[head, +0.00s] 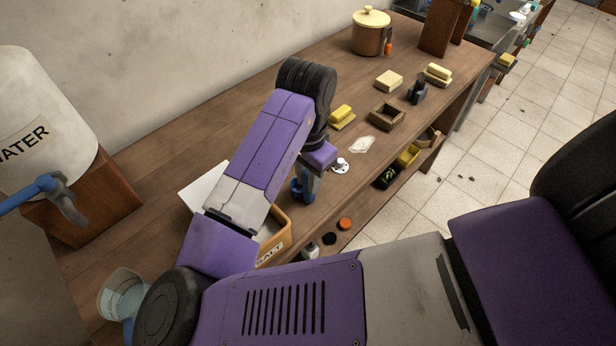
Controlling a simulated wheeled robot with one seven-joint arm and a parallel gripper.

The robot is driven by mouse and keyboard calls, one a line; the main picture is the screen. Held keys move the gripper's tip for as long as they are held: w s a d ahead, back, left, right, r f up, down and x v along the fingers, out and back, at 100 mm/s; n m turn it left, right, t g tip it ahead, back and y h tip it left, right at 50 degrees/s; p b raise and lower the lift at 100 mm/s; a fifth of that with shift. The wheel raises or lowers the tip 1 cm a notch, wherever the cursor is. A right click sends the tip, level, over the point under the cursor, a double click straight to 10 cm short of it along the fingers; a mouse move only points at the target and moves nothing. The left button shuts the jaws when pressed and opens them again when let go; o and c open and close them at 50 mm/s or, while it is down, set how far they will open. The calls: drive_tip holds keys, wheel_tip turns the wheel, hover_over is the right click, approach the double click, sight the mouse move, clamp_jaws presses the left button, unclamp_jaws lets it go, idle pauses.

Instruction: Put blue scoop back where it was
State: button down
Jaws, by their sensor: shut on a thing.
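My gripper (309,182) is at the end of my purple arm, pointing down near the front edge of the wooden bench. It is shut on the blue scoop (300,194), which shows as a small dark blue shape at the fingertips. The exact grip and the scoop's bowl are too small to make out. The gripper is just beyond an orange-yellow box labelled SALT (272,250). My arm hides much of that box, and a white sheet or lid (203,187) shows at its left.
A white WATER container (40,120) with a blue tap stands on a wooden block (98,197) at left. A clear beaker (122,292) is at lower left.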

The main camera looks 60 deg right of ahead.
drive_tip(key=c, duration=1.3)
unclamp_jaws()
drive_tip(key=shift+o, duration=0.2)
wheel_tip(320, 180, up, 12)
drive_tip(key=shift+r+p, duration=0.1)
drive_tip(key=shift+p, duration=0.2)
